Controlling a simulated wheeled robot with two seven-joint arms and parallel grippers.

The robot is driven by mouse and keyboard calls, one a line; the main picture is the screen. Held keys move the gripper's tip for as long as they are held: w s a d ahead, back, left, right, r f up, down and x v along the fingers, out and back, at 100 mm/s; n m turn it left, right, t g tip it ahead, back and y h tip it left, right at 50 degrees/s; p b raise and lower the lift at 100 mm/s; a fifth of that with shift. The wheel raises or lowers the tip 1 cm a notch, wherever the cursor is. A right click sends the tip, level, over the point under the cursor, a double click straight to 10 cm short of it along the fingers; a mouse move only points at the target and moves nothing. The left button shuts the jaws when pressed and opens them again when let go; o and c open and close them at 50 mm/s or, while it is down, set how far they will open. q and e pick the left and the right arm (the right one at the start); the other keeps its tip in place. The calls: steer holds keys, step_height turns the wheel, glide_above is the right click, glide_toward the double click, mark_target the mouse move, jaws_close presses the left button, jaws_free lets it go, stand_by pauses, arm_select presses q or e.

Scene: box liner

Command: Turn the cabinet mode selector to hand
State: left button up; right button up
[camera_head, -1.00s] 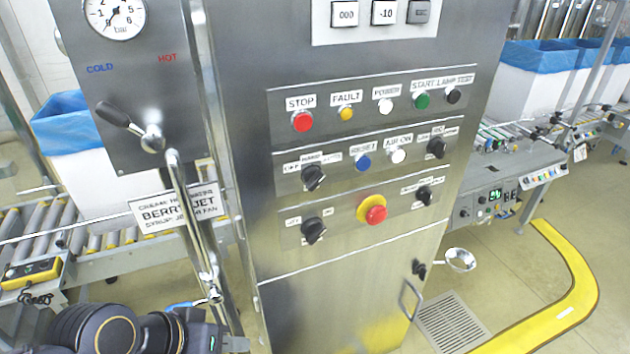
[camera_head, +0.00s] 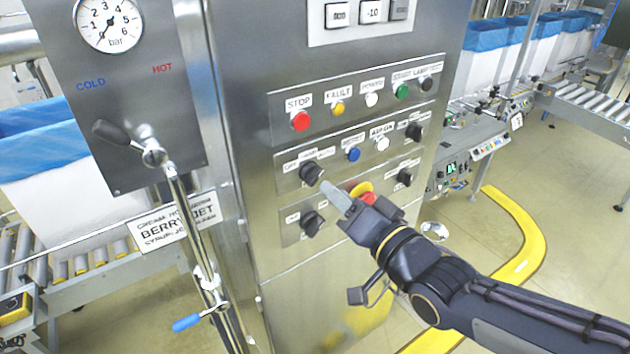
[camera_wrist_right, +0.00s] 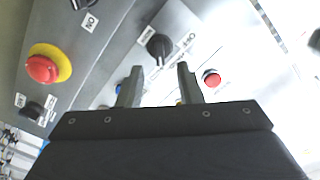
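The mode selector (camera_head: 312,173) is a black rotary knob on the cabinet's middle plate, under a small label strip whose "HAND" word is partly readable. It also shows in the right wrist view (camera_wrist_right: 160,47), ahead of and between my fingertips. I cannot tell exactly which position its handle points to. My right gripper (camera_head: 336,196) is in front of the panel, just below and right of the selector. In the right wrist view its two fingers (camera_wrist_right: 158,78) are apart with nothing between them, not visibly touching the knob. My left gripper is not in view.
The red emergency stop on its yellow ring (camera_head: 364,192) is partly hidden behind my right gripper. A lower black knob (camera_head: 312,222), a blue button (camera_head: 353,154) and a red stop button (camera_head: 300,121) are close by. A pipe with a lever (camera_head: 185,220) runs along the left.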

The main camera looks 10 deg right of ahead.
mark_target(318, 178)
steer(key=shift+x, duration=2.45)
jaws_close()
